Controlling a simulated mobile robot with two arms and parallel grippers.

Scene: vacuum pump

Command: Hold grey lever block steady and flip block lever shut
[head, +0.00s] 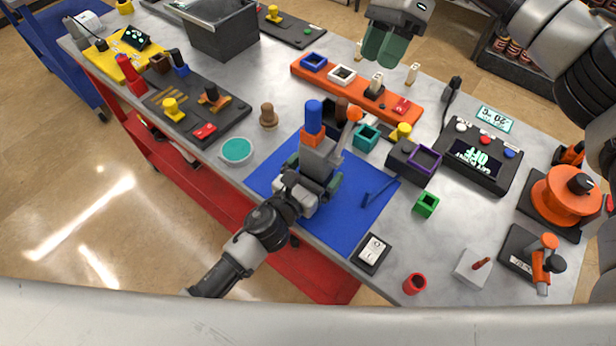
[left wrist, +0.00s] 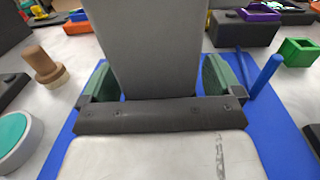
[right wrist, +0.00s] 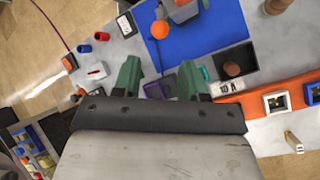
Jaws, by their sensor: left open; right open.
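The grey lever block (head: 318,163) stands on the blue mat (head: 262,172). Its lever rises to the right and ends in an orange ball (head: 354,114); the ball also shows in the right wrist view (right wrist: 160,29). My left gripper (head: 312,184) is open around the block, and in the left wrist view the block (left wrist: 150,45) fills the space between the green fingers (left wrist: 160,85). Whether the fingers touch it is unclear. My right gripper (head: 383,48) is open and empty, above the far side of the table, away from the lever; its fingers show in the right wrist view (right wrist: 158,82).
A blue cylinder (head: 313,112) on an orange base shows just behind the block. A teal square ring (head: 367,137) and a dark box with a purple frame (head: 403,155) stand right of the lever. A blue rod (head: 378,193) is on the mat. An orange rack (head: 330,82) lies beyond.

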